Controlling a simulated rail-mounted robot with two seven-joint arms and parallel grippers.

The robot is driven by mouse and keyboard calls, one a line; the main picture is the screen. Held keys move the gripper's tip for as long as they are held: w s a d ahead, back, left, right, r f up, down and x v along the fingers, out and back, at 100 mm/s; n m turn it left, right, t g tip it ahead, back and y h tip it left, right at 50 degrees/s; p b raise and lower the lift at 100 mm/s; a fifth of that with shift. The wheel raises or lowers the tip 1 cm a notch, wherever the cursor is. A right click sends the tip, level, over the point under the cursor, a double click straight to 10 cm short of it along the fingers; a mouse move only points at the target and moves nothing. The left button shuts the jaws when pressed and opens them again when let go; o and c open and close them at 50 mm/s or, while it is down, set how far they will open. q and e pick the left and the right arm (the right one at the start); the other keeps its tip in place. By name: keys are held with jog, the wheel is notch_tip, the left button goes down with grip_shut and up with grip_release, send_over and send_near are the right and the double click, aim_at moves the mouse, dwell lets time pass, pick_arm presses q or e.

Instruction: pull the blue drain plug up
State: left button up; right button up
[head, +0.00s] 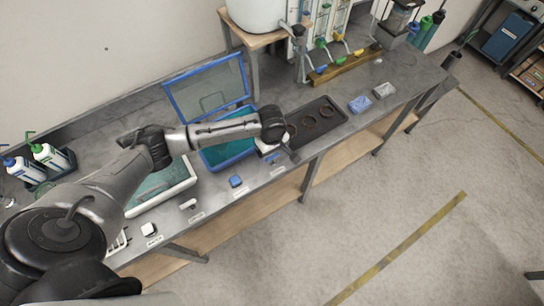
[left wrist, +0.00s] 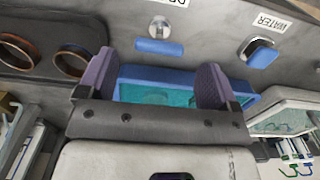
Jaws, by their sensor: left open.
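The blue drain plug (left wrist: 159,47) is a short blue bar beside a round metal fitting on the grey bench top, by a partly cut-off label starting "DR". My left gripper (head: 286,152) is above the bench's front edge, by the blue basin (head: 228,163). In the left wrist view my gripper (left wrist: 154,85) has its two purple-padded fingers wide apart with the basin's blue rim and teal water behind them. Nothing is between the fingers, and the plug appears beyond them, apart. My right gripper is not in view.
A blue control (head: 236,181) labelled WATER sits left of the gripper along the front edge. A dark tray with rings (head: 322,106) lies to the right. The basin's raised lid (head: 208,87) stands behind it. A white-rimmed basin (head: 163,202) is at the left.

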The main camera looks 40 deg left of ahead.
aim_at(272, 156)
pick_arm(q)
jog(key=shift+f, duration=2.3)
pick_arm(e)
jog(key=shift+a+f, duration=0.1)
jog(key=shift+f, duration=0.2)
pick_arm(q)
jog(key=shift+c, duration=0.4)
